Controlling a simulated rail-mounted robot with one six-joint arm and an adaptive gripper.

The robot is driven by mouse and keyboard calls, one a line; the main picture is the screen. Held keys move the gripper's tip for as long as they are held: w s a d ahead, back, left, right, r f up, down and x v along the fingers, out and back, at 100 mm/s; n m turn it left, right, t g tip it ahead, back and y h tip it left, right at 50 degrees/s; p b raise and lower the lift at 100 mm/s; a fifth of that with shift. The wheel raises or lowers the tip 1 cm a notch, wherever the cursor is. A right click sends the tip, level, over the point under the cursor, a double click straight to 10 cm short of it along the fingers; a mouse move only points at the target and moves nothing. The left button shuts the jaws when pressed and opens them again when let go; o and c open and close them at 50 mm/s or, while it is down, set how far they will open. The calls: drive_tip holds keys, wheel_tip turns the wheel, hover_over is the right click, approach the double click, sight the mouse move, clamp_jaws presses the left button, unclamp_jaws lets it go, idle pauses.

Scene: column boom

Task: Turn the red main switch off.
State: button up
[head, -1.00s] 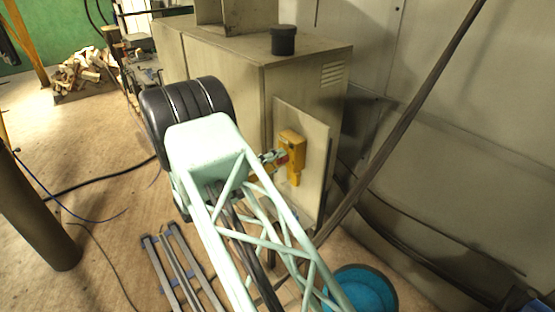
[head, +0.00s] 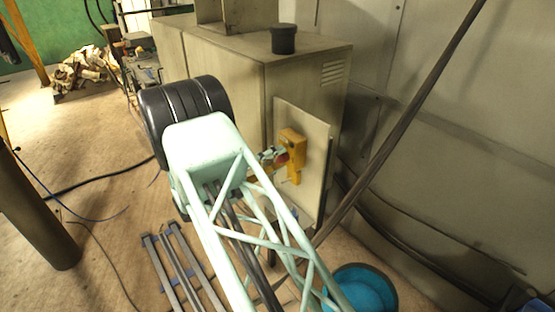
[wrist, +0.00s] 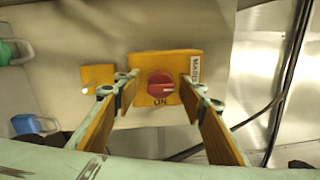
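The red main switch (wrist: 161,86) is a round knob on a yellow box (wrist: 178,60), with a pale mark pointing toward the right. An ON marking sits just below the knob in the wrist view, and a MAIN label is at the right. My gripper (wrist: 158,88) is open, with its two yellow-lined fingers on either side of the knob. I cannot tell whether the fingertips touch it. In the head view the yellow box (head: 296,150) is on the cabinet's side panel, with a little red showing beside my gripper (head: 276,158), mostly hidden by my arm.
A smaller yellow plate with a white peg (wrist: 97,79) is left of the switch box. A grey cabinet (head: 230,70) carries a black pot (head: 283,40). A slanted dark pole (head: 400,130) stands right of the panel, and a blue tub (head: 362,290) is on the floor.

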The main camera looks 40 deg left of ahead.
drive_tip(key=v, duration=1.1)
drive_tip(key=shift+s, duration=0.3)
idle(0.4)
